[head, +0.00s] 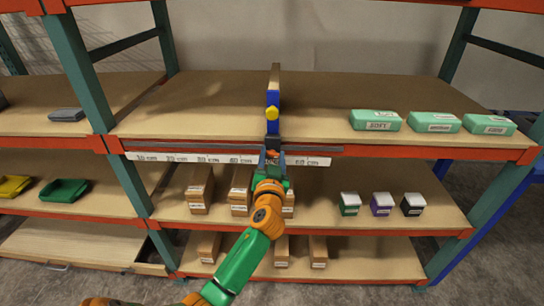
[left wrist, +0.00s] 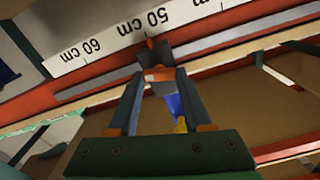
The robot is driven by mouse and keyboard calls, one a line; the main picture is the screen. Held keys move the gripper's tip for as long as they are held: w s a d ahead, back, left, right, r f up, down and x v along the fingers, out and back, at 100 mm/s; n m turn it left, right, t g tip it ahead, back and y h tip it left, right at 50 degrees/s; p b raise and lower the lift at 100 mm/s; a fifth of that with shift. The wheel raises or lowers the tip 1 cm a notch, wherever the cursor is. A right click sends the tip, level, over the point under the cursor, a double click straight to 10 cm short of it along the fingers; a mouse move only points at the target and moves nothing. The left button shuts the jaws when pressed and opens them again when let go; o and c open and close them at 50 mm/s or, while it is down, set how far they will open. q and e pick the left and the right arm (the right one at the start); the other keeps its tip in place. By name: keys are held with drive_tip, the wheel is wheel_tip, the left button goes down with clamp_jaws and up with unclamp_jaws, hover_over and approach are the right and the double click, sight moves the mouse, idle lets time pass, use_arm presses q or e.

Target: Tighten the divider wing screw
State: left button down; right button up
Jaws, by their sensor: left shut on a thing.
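The divider (head: 273,92) is an upright panel with a blue front end and a yellow piece on it, standing on the upper shelf's front edge. Below it a dark grey clamp (left wrist: 150,56) sits at the ruler strip, with a small red pointer by the 50 cm mark in the left wrist view. My left gripper (head: 272,162) is at the clamp, under the divider. It is shut on the orange wing screw (left wrist: 158,75), which shows between its fingertips (left wrist: 154,80). The screw's wings are partly hidden by the fingers. My right gripper is not in view.
The ruler strip (head: 215,158) runs along the front of the upper shelf. Green boxes (head: 376,121) lie at the right on that shelf. Cardboard boxes (head: 200,187) and small white-topped boxes (head: 382,203) stand on the shelf below. The upper shelf is clear around the divider.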

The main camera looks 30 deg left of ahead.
use_arm(q)
drive_tip(key=m+p, duration=0.1)
drive_tip(key=m, duration=0.4)
drive_tip(key=shift+w+d+f+m, duration=0.1)
drive_tip(key=shift+m, duration=0.2)
drive_tip(key=m+p, duration=0.1)
drive_tip(key=m, duration=0.4)
drive_tip(key=shift+f, duration=0.15)
drive_tip(key=m, duration=0.3)
drive_tip(key=m+p, duration=0.1)
drive_tip(key=m, duration=0.1)
drive_tip(key=shift+f+m+p, duration=0.2)
drive_tip(key=shift+m+p, duration=0.1)
drive_tip(key=shift+m, duration=0.1)
drive_tip(key=m, duration=0.2)
drive_tip(key=m+p, duration=0.1)
drive_tip(key=m, duration=0.2)
drive_tip(key=shift+f+m+p, duration=0.25)
drive_tip(key=shift+m+p, duration=0.05)
drive_tip(key=shift+p, duration=0.05)
drive_tip(key=shift+m, duration=0.3)
drive_tip(key=shift+c, duration=1.7)
unclamp_jaws()
drive_tip(key=shift+r, duration=0.2)
